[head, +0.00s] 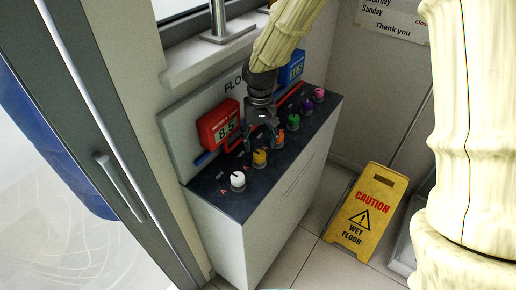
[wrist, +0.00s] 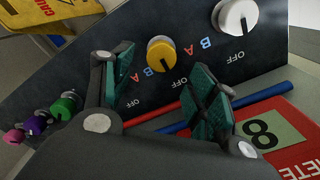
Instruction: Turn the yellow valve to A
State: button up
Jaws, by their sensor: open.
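The yellow valve (head: 259,158) is a round knob on the dark top of the panel, second from the near end after the white one. It also shows in the wrist view (wrist: 161,54), where its dark pointer line seems to face the OFF mark (wrist: 178,83). Letters A and B are printed near it; which belong to it is hard to tell. My gripper (head: 262,128) is above the panel, just behind and over the yellow valve. In the wrist view its green-padded fingers (wrist: 164,88) are apart, with the valve seen beyond the gap, apparently untouched.
A white knob (head: 237,180) is nearest; orange, green, purple and pink (head: 318,95) knobs stand farther along. A red meter box (head: 218,125) and blue box (head: 291,68) stand behind. Red and blue rods (wrist: 265,98) run along the panel's back. A caution sign (head: 366,210) stands on the floor.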

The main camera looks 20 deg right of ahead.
aim_at(259, 153)
jog(key=f, duration=0.2)
jog(key=s+f, duration=0.1)
jog(key=shift+d+p, duration=0.3)
jog(key=shift+d, duration=0.05)
notch_tip(259, 153, down, 2)
jog(key=shift+d, duration=0.15)
jog(key=shift+w+a+f, duration=0.2)
jog(key=shift+a+f, duration=0.1)
jog(key=shift+a, duration=0.1)
jog(key=shift+w+a, duration=0.25)
jog(key=shift+a, duration=0.25)
jog(key=shift+d+f, duration=0.1)
jog(key=c, duration=0.7)
jog(key=shift+d, duration=0.1)
jog(key=c, duration=0.3)
jog(key=shift+d, duration=0.15)
